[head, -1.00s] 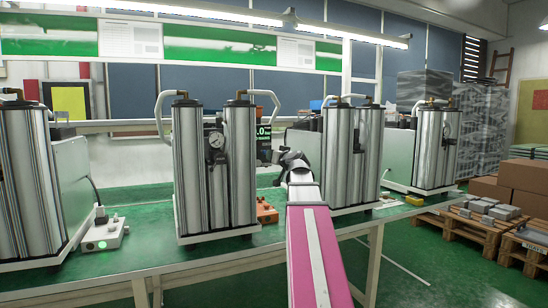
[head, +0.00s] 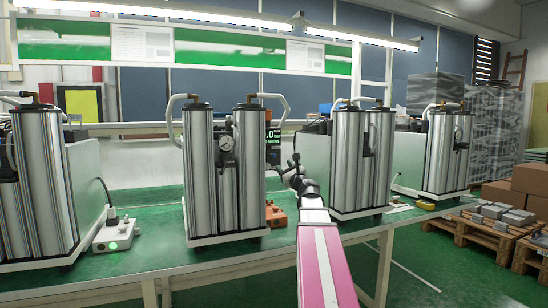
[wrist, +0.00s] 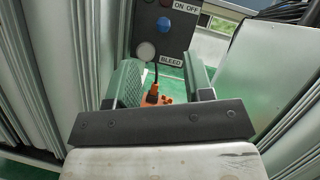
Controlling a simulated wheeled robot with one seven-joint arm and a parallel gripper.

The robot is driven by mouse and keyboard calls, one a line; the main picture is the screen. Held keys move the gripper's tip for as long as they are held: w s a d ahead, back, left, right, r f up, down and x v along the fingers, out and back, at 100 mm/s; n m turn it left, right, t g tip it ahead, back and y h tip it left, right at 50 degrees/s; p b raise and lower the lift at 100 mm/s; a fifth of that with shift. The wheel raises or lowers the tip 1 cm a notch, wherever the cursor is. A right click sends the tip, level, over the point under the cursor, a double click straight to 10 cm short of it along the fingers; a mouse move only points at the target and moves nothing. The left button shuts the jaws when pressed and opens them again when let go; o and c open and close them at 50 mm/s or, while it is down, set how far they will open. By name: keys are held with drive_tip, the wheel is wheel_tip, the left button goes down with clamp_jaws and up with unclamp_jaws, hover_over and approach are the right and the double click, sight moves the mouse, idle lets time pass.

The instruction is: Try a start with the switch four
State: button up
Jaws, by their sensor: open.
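My gripper (head: 293,172) is open and empty, in the gap between the second and third pairs of metal columns. In the wrist view its two fingers (wrist: 160,62) point at a dark control panel (wrist: 178,45). The panel has a blue button (wrist: 165,28), a pale grey button (wrist: 146,51), a red part at the top and the labels "ON OFF" and "BLEED". The gripper appears apart from it. An orange switch box (head: 275,213) with a plugged cord lies on the bench and shows between the fingers (wrist: 154,96). I cannot tell which switch is number four.
Silver column pairs (head: 224,172) and (head: 350,158) stand on both sides of my gripper. A white box with a green light (head: 117,235) lies at the left.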

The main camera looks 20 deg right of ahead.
sight(275, 156)
drive_tip(key=w+r, duration=0.1)
drive_tip(key=w, duration=0.2)
drive_tip(key=w+a+r+m, duration=0.1)
drive_tip(key=w, duration=0.2)
drive_tip(key=w+r+m, duration=0.1)
drive_tip(key=w, duration=0.3)
drive_tip(key=shift+a+r, duration=0.2)
drive_tip(key=shift+r, duration=0.2)
drive_tip(key=shift+s, duration=0.1)
clamp_jaws()
